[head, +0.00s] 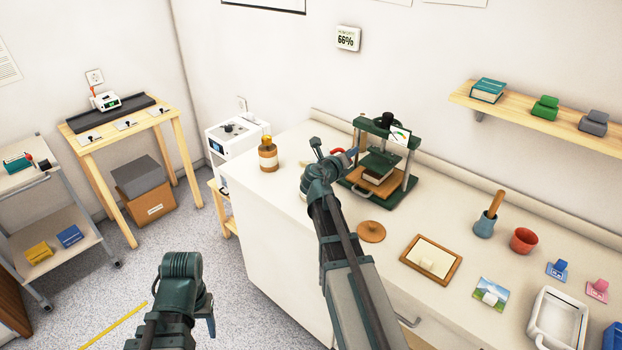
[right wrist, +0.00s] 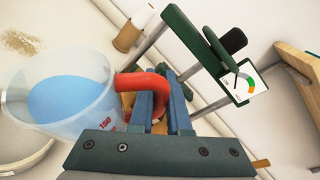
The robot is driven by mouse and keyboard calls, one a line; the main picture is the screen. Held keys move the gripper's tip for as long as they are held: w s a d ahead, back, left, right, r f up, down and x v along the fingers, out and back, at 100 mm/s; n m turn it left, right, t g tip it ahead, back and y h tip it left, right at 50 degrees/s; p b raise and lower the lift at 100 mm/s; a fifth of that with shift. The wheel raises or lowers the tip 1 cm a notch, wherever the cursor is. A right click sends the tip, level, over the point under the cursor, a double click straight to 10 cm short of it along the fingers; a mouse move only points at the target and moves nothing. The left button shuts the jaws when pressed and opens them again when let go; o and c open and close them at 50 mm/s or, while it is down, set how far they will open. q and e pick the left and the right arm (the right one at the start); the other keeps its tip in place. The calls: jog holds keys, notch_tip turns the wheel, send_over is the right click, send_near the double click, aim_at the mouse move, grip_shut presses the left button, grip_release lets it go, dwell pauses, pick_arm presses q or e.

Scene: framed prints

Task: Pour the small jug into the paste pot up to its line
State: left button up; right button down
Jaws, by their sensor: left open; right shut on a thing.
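The small jug (right wrist: 62,92) is clear with a red handle (right wrist: 150,84), red markings and blue liquid inside. My right gripper (right wrist: 162,105) is shut on the handle; in the head view the gripper (head: 347,156) is over the counter, and its wrist hides most of the jug. A pale round vessel, probably the paste pot (right wrist: 22,158), shows partly below the jug at the left of the wrist view; its fill line is not visible. Pale brown grains (right wrist: 20,42) lie near it. My left gripper (head: 209,320) is open and apart from the counter, low in the head view.
A green press (head: 411,187) with a gauge stands just right of my right gripper. An amber bottle (head: 268,158) stands to the left. A round wooden lid (head: 371,231), a framed board (head: 431,259), a mortar (head: 484,226) and a red pot (head: 523,240) sit along the counter.

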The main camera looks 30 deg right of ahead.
pick_arm(q)
jog(key=shift+w+a+r, duration=0.1)
jog(key=shift+w+a, duration=0.05)
jog(key=shift+a, duration=0.35)
jog(key=shift+w+a+r, duration=0.1)
jog(key=shift+w+a, duration=0.05)
jog(key=shift+a, duration=0.35)
pick_arm(e)
jog(key=shift+w+a+r+n+h, duration=0.2)
jog(key=shift+r+n, duration=0.1)
jog(key=shift+r, duration=0.15)
jog(key=shift+w+a+r+n+h, duration=0.1)
jog(key=shift+a+r+n+h, duration=0.1)
jog(key=shift+r+n, duration=0.15)
dwell(0.5)
